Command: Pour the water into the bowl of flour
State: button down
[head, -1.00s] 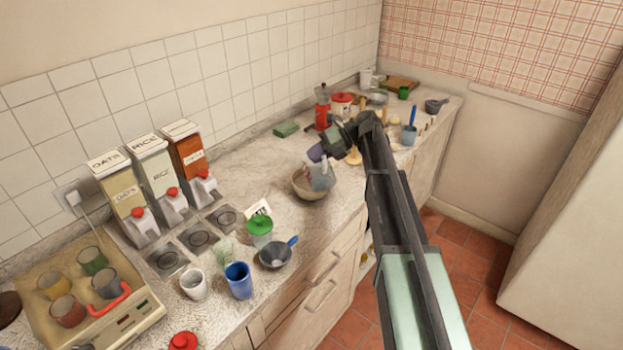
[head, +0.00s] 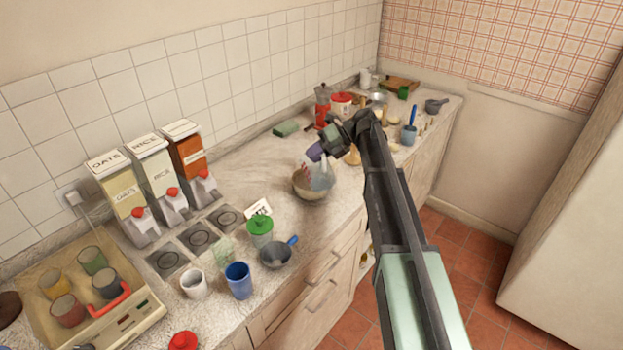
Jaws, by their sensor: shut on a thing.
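The bowl (head: 312,196) stands upright on the worktop, near its front edge. A translucent measuring jug (head: 322,175) with red markings is tilted over it, its lower part at the bowl's opening. My gripper (head: 318,151) is shut on the jug and holds it from above and behind the bowl. The bowl's contents are mostly hidden behind the jug. I cannot tell how much water is in the jug or whether any is flowing.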

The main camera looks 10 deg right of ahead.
jog(key=shift+w+a+f+m+g, duration=0.1)
jog(key=shift+w+m+g, duration=0.2)
jog(key=shift+w, duration=0.15)
dwell(0.6)
jog(key=s+n+t, duration=0.1)
jog(key=s, duration=0.2)
jog(key=shift+f+b, duration=0.1)
jog(key=shift+b, duration=0.2)
jog(key=shift+d+r+n+t, duration=0.25)
jog(key=shift+r+n+t, duration=0.15)
jog(key=shift+t, duration=0.1)
jog(key=shift+f, duration=0.3)
jog(key=s+d+f+n+t+y+b, duration=0.1)
jog(key=s+f+n+t+y+b, duration=0.3)
jog(key=b, duration=1.2)
jog(key=s+f+n+t, duration=0.1)
jog(key=s+f+n, duration=0.2)
jog(key=s, duration=0.3)
jog(key=shift+d+f+n+t+y, duration=0.15)
jog(key=shift+d+n+t+y, duration=0.25)
jog(key=shift+n, duration=0.2)
